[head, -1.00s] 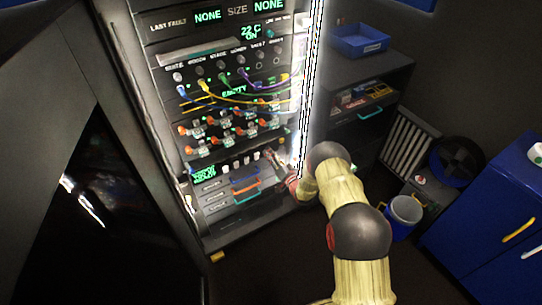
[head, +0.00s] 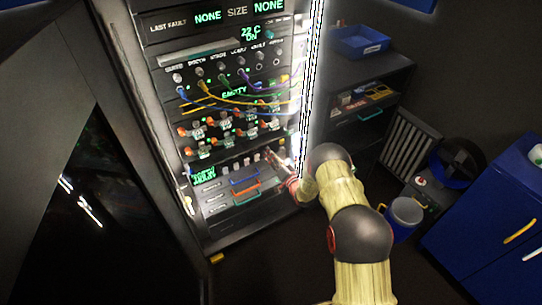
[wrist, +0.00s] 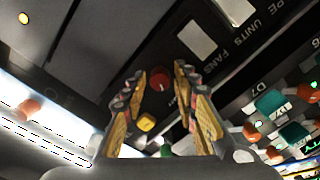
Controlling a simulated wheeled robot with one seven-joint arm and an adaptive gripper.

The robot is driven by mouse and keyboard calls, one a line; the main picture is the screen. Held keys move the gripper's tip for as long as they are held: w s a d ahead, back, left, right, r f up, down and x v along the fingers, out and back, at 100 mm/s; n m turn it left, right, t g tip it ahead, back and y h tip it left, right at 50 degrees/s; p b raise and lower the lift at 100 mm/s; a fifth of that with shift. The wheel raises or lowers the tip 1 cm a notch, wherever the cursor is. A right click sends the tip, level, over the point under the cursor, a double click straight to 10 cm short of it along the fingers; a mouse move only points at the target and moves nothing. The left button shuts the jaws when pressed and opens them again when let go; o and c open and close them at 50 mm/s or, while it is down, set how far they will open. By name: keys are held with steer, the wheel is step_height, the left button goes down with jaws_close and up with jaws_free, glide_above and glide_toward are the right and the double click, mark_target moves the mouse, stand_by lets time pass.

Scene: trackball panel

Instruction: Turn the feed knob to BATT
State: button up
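In the wrist view a round red knob (wrist: 160,81) shows on the dark panel between my fingertips. Its label is partly hidden, so I cannot tell whether it is the feed knob, and no BATT mark is readable. My gripper (wrist: 162,73) is open, with one finger on each side of the red knob in the picture. I cannot tell whether either finger touches it. In the head view my gripper (head: 274,159) is small, at the right side of the rack's lower rows.
A yellow button (wrist: 147,122) and a green one (wrist: 166,151) lie near the red knob. White switches (wrist: 195,39) sit by the UNITS and FANS labels. Coloured cables (head: 250,99) hang across the rack above. A blue bin (head: 360,41) stands on the shelf at right.

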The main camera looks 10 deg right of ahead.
steer(key=shift+o, duration=0.7)
steer(key=v, duration=1.2)
